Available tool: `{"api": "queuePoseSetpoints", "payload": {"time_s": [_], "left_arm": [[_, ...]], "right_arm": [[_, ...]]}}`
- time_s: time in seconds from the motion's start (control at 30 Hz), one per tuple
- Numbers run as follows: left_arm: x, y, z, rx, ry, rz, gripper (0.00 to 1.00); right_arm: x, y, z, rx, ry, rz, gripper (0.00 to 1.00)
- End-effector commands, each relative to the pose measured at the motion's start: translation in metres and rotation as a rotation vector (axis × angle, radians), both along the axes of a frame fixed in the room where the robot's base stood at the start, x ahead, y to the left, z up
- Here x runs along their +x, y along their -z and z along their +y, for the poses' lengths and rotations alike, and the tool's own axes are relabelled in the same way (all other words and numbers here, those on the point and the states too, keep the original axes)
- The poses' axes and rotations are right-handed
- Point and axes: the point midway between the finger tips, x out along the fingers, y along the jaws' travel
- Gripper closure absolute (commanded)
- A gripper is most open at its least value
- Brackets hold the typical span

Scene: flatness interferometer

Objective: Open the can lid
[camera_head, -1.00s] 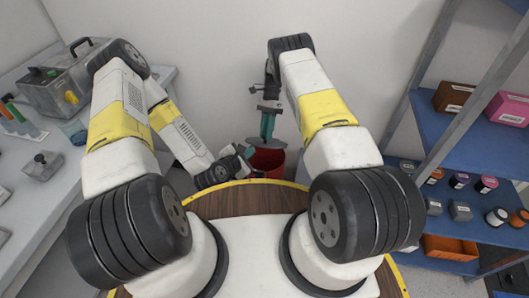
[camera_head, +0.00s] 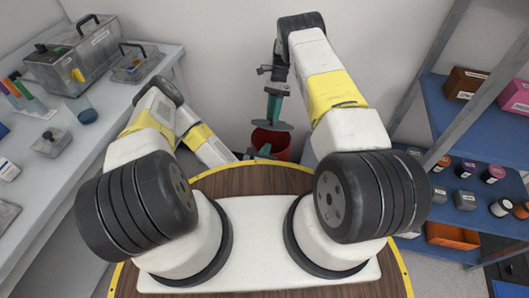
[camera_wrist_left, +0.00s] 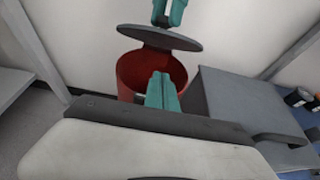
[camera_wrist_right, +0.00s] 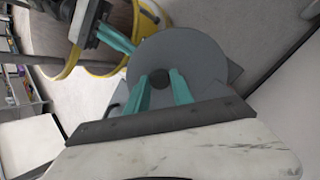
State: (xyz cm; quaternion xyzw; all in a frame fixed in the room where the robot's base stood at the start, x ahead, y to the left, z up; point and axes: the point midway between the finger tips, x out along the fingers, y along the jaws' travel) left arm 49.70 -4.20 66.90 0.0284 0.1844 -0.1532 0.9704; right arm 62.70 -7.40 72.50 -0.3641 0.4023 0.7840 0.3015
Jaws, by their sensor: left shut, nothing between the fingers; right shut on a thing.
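The red can (camera_head: 284,143) stands beyond the round wooden edge, and its open mouth shows in the left wrist view (camera_wrist_left: 127,77). The grey disc lid (camera_head: 272,126) is apart from the can, hanging above it. My right gripper (camera_head: 273,108) is shut on the lid's dark knob (camera_wrist_right: 160,79); the lid's face (camera_wrist_right: 185,52) fills the middle of the right wrist view. My left gripper (camera_head: 264,151) is shut and empty at the near side of the can, below the lid. Its teal fingers overlap the can mouth in the left wrist view (camera_wrist_left: 163,90).
A grey bench (camera_head: 95,150) with cases and small containers runs along the left. A blue shelf (camera_head: 475,130) with boxes, jars and an orange bin (camera_head: 452,235) stands on the right. A grey box (camera_wrist_left: 245,105) is right of the can in the left wrist view.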

Motion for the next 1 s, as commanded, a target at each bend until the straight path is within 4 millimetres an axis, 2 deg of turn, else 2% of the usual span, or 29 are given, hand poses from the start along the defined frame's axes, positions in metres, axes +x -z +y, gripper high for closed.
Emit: {"api": "queuePoseSetpoints", "payload": {"time_s": [0.03, 0.17, 0.3, 0.5, 1.0], "left_arm": [[0.011, 0.003, -0.004, 0.003, 0.003, -0.006, 1.0], [0.035, 0.014, -0.012, 0.004, 0.002, -0.004, 1.0], [0.049, -0.003, -0.016, 0.002, 0.002, -0.005, 1.0], [0.057, -0.015, -0.019, 0.001, 0.003, 0.001, 1.0], [0.062, -0.022, -0.019, 0.006, -0.003, 0.014, 1.0]], "right_arm": [[0.0, 0.0, 0.001, 0.001, 0.0, -0.002, 1.0], [0.001, 0.0, 0.0, 0.001, 0.0, -0.002, 1.0], [0.001, 0.0, 0.001, 0.001, 0.0, -0.002, 1.0], [0.001, 0.0, 0.001, 0.001, 0.0, -0.002, 1.0], [0.001, 0.0, 0.0, 0.001, 0.0, -0.003, 1.0]]}}
